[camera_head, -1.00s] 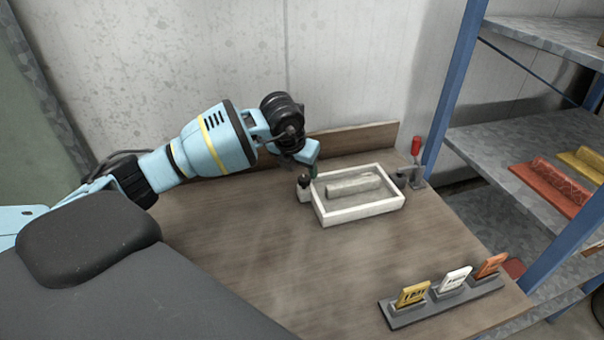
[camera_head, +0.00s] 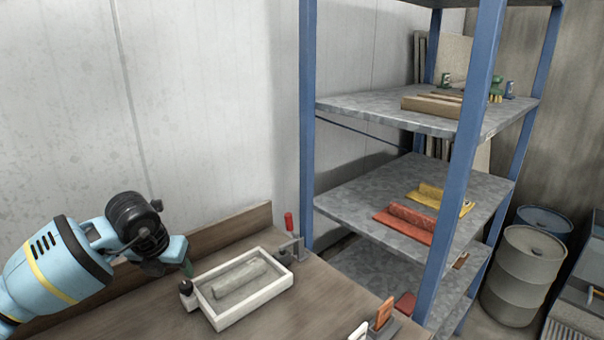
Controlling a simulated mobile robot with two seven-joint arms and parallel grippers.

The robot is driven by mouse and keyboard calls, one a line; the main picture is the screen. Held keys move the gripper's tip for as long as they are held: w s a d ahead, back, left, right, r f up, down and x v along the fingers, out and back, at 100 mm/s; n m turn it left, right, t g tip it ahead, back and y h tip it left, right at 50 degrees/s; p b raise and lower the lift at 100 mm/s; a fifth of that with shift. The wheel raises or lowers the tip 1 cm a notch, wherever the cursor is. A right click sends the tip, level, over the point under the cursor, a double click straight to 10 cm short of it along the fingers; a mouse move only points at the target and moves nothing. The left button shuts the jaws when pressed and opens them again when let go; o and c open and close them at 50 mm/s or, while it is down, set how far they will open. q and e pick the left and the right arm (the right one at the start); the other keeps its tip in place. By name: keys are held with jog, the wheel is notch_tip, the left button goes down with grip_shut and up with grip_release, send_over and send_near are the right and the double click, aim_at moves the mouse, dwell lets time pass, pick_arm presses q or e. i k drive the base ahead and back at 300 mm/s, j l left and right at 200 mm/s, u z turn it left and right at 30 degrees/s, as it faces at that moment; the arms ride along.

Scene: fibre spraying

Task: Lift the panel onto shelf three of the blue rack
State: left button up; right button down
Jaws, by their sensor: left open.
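A pale grey panel (camera_head: 237,279) with a raised bar along its middle lies in a white rectangular frame (camera_head: 252,301) on the brown table (camera_head: 325,304). My left gripper (camera_head: 186,269) is at the frame's far left corner, close to a small dark-topped clamp (camera_head: 188,295). It is open and holds nothing; its fingers are small and partly hidden by its own wrist. The blue rack (camera_head: 307,130) stands right of the table. Its middle shelf (camera_head: 365,192) carries a red ridged panel (camera_head: 408,223) and a yellow one (camera_head: 432,196). My right gripper is out of view.
A red-handled clamp (camera_head: 289,238) stands at the frame's right end. The upper shelf (camera_head: 370,104) holds a brown block (camera_head: 430,106) and small items. Barrels (camera_head: 524,272) stand right of the rack.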

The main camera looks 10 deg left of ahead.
aim_at(232, 288)
jog(key=k+l, duration=0.8)
